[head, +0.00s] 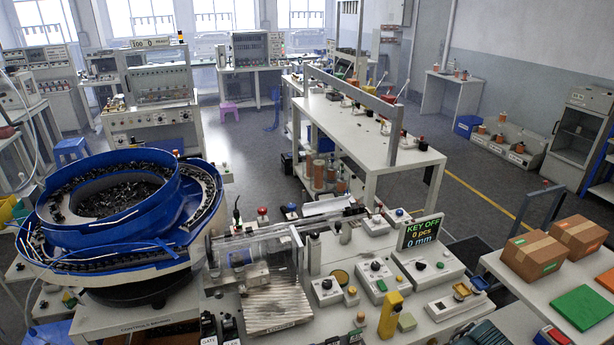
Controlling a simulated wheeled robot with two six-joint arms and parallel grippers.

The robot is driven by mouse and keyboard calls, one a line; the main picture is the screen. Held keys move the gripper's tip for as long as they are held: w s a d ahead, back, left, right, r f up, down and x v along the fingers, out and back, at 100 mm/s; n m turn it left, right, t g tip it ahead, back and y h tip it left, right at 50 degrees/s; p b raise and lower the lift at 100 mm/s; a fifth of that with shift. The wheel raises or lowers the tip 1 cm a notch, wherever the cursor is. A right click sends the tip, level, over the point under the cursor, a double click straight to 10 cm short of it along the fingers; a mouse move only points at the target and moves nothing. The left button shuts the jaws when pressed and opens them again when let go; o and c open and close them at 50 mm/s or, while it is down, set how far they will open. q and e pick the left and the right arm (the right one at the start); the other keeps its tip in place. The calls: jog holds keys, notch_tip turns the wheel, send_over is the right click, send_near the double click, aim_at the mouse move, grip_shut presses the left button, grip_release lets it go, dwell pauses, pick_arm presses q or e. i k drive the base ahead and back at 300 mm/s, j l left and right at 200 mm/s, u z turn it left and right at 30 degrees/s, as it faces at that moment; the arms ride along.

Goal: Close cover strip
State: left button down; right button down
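A long clear strip (265,236), which looks like the cover strip, runs above the track beside the blue feeder bowl. It appears raised at an angle, but its hinge and exact opening are hard to make out. Metal track parts (250,272) show below it, and a ribbed pale metal plate (278,304) slopes toward the front. Neither of my grippers is in the picture.
The blue feeder bowl (110,262) full of dark connectors stands at left. Control boxes with knobs (375,276) and a display (419,232) reading KEY OFF, 0 pcs, 0 mm stand right of the track. A yellow upright part (390,314) stands near the front. Cartons (541,256) sit on the right table.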

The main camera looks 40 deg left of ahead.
aim_at(336, 202)
jog(key=i+u, duration=0.5)
jog(key=u, duration=0.15)
